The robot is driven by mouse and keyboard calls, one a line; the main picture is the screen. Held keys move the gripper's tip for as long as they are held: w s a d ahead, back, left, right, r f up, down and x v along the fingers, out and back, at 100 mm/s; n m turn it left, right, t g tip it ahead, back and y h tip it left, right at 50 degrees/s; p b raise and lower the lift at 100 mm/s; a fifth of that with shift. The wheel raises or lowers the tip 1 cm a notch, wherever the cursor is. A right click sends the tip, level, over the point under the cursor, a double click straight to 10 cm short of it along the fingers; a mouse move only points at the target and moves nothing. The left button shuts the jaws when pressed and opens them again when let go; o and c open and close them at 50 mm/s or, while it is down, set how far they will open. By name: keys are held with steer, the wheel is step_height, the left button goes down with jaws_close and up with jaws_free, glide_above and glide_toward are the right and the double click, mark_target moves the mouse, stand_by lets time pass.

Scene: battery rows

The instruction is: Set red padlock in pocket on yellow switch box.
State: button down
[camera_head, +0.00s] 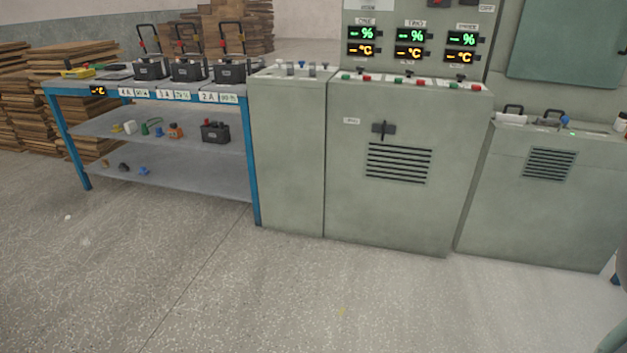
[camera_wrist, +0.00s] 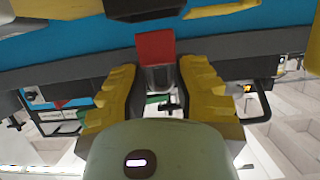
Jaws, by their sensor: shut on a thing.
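In the wrist view, my gripper (camera_wrist: 158,72) has its two yellow fingers closed on a red padlock (camera_wrist: 155,46). The padlock's red body sticks out past the fingertips, with a grey metal part between the fingers. Just beyond it is a wide blue band, and a yellow piece (camera_wrist: 220,8) is cut off at the top edge; I cannot tell whether it is the switch box. In the head view, a small yellow box (camera_head: 78,72) sits at the left end of the blue-framed bench top. Its pocket is too small to make out. My gripper is not visible in the head view.
The blue bench (camera_head: 180,96) carries several black batteries (camera_head: 189,70) with upright handles; small parts and another battery (camera_head: 215,131) lie on its shelf. Grey cabinets (camera_head: 390,170) stand right of it. Wood stacks (camera_head: 75,65) are behind. The floor in front is clear.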

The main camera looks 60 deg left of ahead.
steer(key=shift+f, duration=0.55)
steer(key=c, duration=0.8)
jaws_free()
steer(key=shift+r, duration=0.6)
steer(key=shift+s+a+r, duration=0.15)
steer(key=p+v, duration=0.8)
steer(key=v, duration=0.3)
steer(key=shift+s+a, duration=0.2)
steer(key=shift+r, duration=0.1)
